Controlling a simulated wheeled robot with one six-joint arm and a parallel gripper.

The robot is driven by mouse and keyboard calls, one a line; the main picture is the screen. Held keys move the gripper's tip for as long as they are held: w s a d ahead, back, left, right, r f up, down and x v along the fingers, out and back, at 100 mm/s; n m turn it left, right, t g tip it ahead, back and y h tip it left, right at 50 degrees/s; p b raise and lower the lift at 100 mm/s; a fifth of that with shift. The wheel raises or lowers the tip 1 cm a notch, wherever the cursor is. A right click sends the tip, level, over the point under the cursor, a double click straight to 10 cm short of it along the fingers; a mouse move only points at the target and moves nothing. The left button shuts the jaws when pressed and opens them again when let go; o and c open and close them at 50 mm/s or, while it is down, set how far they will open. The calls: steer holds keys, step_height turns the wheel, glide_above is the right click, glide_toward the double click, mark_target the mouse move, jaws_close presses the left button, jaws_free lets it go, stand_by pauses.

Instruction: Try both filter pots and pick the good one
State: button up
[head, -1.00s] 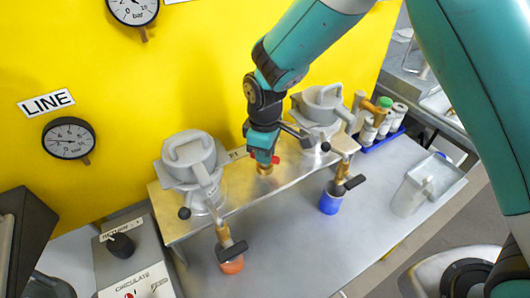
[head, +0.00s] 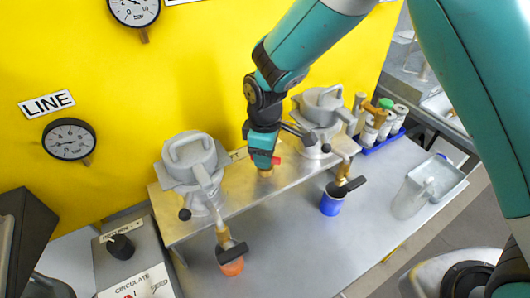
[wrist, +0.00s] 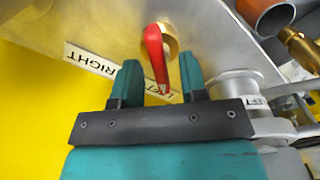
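Two grey lidded filter pots stand on the metal shelf, the left pot (head: 190,160) and the right pot (head: 320,108). Each has a brass tap with a dark handle. An orange cup (head: 232,265) is below the left tap and a blue cup (head: 331,202) below the right one. My gripper (head: 265,165) is low over the shelf between the pots. In the wrist view my gripper (wrist: 158,85) is open, its fingers either side of the red lever (wrist: 153,50), with visible gaps.
The LINE gauge (head: 69,139) is on the yellow panel. A control box with a black knob (head: 121,246) stands left. A blue rack (head: 383,140) of bottles and a clear jug (head: 412,190) stand right. The front bench middle is clear.

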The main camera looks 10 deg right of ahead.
step_height(320, 180, up, 18)
steer(key=b, duration=0.3)
steer(key=shift+f, duration=0.25)
